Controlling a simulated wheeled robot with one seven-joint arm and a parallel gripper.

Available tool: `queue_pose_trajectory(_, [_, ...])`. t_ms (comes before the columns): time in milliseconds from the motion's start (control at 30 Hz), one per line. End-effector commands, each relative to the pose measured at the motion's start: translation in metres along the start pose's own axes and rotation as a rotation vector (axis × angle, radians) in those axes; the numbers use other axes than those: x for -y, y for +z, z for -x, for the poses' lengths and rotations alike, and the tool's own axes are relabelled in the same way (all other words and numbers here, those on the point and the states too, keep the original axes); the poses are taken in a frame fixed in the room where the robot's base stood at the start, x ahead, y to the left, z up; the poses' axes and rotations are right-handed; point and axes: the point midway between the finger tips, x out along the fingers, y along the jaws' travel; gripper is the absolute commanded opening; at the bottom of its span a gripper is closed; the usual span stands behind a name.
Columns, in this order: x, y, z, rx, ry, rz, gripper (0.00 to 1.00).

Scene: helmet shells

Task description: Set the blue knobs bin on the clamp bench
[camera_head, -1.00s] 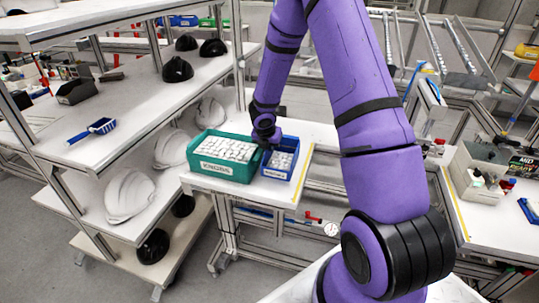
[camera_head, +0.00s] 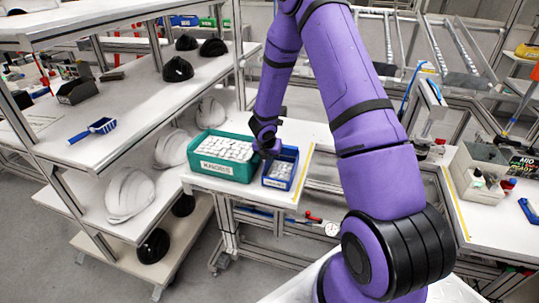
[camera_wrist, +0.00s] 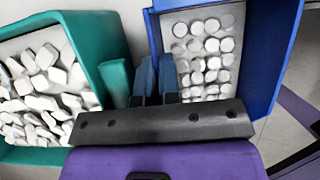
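The blue knobs bin (camera_head: 280,169) is a small open blue box of round white pieces with a white label on its front. It is at the right end of a white bench (camera_head: 240,193), right beside a larger green bin (camera_head: 222,157). My gripper (camera_head: 267,151) is at its left side. In the wrist view my blue fingertips (camera_wrist: 157,78) are close together at the bin's left wall, apparently pinching it, with the blue bin (camera_wrist: 270,50) to the right and the green bin (camera_wrist: 90,50) to the left. I cannot tell whether the bin touches the bench top.
A shelf rack (camera_head: 130,105) with black and white helmet shells stands at left. Another white bench (camera_head: 485,222) at right holds a grey box (camera_head: 475,172) and small items, with some bare top near its front. A gap lies between the benches.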

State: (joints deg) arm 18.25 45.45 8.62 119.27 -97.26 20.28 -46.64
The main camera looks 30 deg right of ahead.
Motion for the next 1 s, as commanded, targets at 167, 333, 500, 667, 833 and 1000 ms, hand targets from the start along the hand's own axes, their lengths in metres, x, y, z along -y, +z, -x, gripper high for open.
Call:
queue_pose_trajectory(167, [0.0, -0.001, -0.003, -0.001, -0.001, 0.0, 0.0])
queue_pose_trajectory(333, [0.001, -0.002, -0.003, -0.002, -0.002, 0.001, 0.15])
queue_pose_trajectory(500, [0.001, -0.002, -0.003, -0.003, -0.003, 0.001, 0.15])
queue_pose_trajectory(667, [0.001, 0.002, 0.006, -0.002, -0.002, -0.001, 0.15])
queue_pose_trajectory(833, [0.0, 0.004, 0.034, 0.001, 0.0, 0.0, 0.15])
queue_pose_trajectory(1000, [0.0, 0.004, 0.066, 0.002, 0.001, 0.0, 0.15])
